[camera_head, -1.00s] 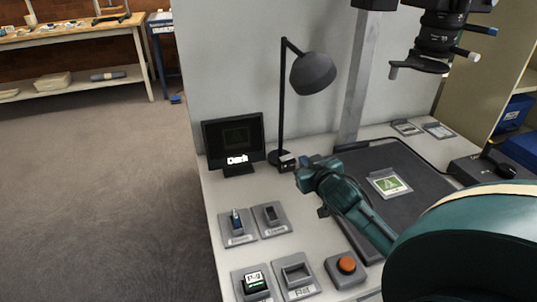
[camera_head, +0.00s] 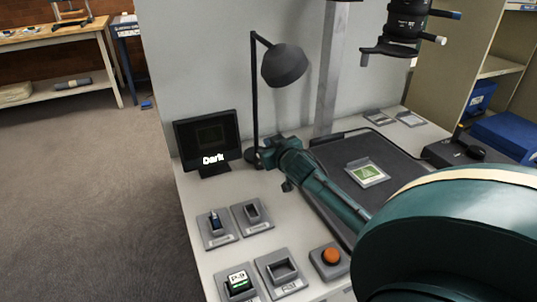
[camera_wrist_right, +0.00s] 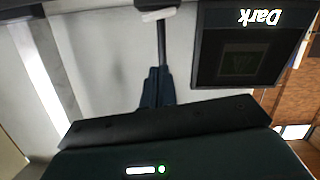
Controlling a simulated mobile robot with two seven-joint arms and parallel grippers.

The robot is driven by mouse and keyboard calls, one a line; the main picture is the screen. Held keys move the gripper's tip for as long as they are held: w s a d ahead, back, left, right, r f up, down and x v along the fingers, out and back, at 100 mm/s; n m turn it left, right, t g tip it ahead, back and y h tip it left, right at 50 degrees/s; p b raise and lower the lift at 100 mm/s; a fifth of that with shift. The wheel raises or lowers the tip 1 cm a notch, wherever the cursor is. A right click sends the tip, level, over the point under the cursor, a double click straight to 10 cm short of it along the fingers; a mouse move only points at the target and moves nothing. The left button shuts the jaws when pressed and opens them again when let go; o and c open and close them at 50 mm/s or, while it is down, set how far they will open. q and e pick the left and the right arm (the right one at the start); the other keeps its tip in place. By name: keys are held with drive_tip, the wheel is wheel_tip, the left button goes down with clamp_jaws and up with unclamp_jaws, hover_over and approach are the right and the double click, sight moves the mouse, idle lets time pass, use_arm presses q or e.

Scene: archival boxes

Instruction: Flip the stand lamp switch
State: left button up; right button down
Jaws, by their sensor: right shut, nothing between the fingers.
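The stand lamp (camera_head: 284,66) has a dark dome shade on a thin black pole and stands at the back of the desk. Its base (camera_head: 251,156) is partly hidden by my right gripper (camera_head: 263,156), which is shut and empty right beside it. The small switch box by the base is hidden in the head view. In the wrist view, my shut fingers (camera_wrist_right: 157,88) point toward a pale piece (camera_wrist_right: 158,14) at the top edge, probably the switch. I cannot tell whether they touch. My left gripper is not in view.
A monitor (camera_head: 208,143) reading "Dark" stands left of the lamp. A dark mat (camera_head: 340,152) holds a green card (camera_head: 367,173). A camera (camera_head: 402,30) hangs at upper right. The desk's middle left is clear.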

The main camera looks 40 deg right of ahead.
drive_tip(key=w+f, duration=0.1)
drive_tip(key=d+f+b, duration=0.1)
drive_tip(key=w+f, duration=0.1)
drive_tip(key=shift+w+d+f+b, duration=0.25)
drive_tip(key=shift+w+f+b, duration=0.1)
drive_tip(key=shift+f+b, duration=0.05)
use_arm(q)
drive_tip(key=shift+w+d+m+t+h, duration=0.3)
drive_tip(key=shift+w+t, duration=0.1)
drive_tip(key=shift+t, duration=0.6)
use_arm(e)
drive_tip(key=shift+d+f, duration=0.1)
drive_tip(key=shift+f, duration=0.4)
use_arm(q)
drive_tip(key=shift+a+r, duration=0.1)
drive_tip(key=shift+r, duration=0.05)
